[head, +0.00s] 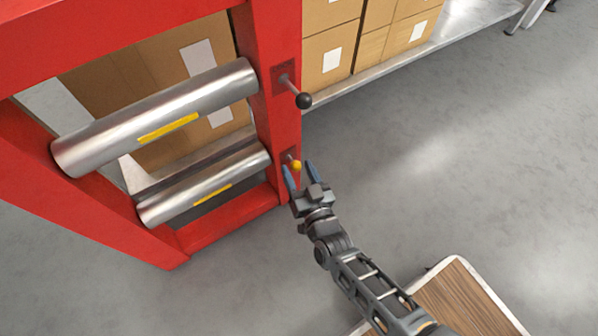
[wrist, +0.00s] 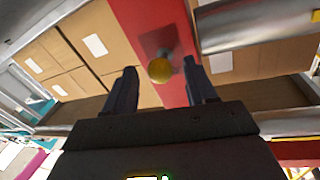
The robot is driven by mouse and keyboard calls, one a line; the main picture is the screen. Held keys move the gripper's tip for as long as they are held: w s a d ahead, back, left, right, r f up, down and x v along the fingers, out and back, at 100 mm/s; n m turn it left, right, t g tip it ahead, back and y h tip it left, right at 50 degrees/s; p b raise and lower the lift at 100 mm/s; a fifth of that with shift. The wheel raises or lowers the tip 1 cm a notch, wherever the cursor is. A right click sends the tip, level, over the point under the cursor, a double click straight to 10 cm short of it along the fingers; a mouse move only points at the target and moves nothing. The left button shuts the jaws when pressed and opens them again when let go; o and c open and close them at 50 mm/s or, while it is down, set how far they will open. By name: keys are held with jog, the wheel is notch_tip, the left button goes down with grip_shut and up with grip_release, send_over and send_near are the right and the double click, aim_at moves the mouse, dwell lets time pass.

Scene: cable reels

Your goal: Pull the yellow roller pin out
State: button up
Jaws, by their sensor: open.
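The yellow roller pin (head: 296,165) has a round yellow knob on a thin metal stem and sticks out of the red frame post, at the level of the lower roller. It also shows in the wrist view, where its yellow knob (wrist: 160,70) sits between the fingers. My gripper (head: 299,168) is open, with its two fingertips on either side of the knob. In the wrist view my gripper (wrist: 158,82) shows a gap between each finger and the knob. I cannot tell how deep the knob is between the fingers.
A second pin with a black knob (head: 304,101) sticks out of the red post (head: 276,130) above. Two steel rollers, the upper (head: 150,120) and the lower (head: 205,186), span the red frame. Boxes (head: 332,50) stand on a shelf behind. Grey floor is clear at right.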

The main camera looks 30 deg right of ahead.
jog(key=shift+c, duration=0.3)
grip_shut()
dwell(0.3)
